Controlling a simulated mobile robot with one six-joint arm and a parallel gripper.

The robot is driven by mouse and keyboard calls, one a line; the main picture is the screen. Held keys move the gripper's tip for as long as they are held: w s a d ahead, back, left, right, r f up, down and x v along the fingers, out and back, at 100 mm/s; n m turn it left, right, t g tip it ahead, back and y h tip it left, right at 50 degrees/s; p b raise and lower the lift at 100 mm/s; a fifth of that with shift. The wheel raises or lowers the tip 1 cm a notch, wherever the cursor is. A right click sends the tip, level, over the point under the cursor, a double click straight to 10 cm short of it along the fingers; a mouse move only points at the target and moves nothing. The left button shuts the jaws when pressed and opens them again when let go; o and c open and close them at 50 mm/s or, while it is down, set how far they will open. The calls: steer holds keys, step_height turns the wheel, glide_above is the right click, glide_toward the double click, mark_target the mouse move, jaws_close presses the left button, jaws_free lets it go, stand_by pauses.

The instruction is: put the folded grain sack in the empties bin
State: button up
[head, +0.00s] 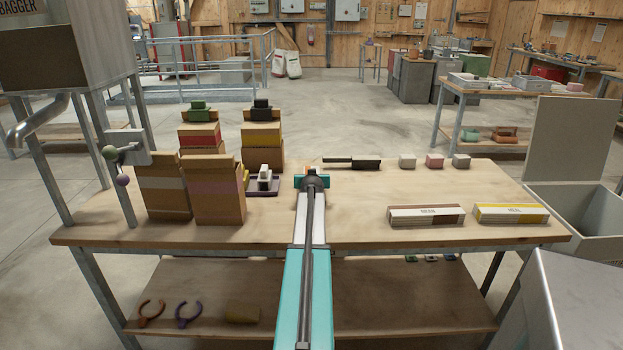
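My gripper (312,178) is over the middle of the workbench, seen from behind along my arm. My wrist hides its fingertips, so I cannot tell whether it is open or holds anything. A tan, flattish bundle (242,313) on the bench's lower shelf may be the folded grain sack; it is too small to be sure. Two flat stacks with printed bands lie on the bench at the right, one brown and white (426,215), one yellow and white (510,213). A grey open bin (601,245) with a raised lid stands right of the bench; I see no label on it.
Tall brown paper sacks (215,190) crowd the bench's (350,230) left side, by a grey machine (75,45). Small blocks (434,161) and a dark flat tool (366,164) lie along the back edge. A metal surface (575,305) fills the lower right. The bench's front middle is clear.

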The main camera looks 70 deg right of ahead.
steer(key=o, duration=1.1)
steer(key=shift+f, duration=0.1)
steer(key=shift+r, duration=0.25)
steer(key=shift+v, duration=1.7)
steer(key=shift+b+v, duration=0.5)
steer(key=shift+v, duration=3.75)
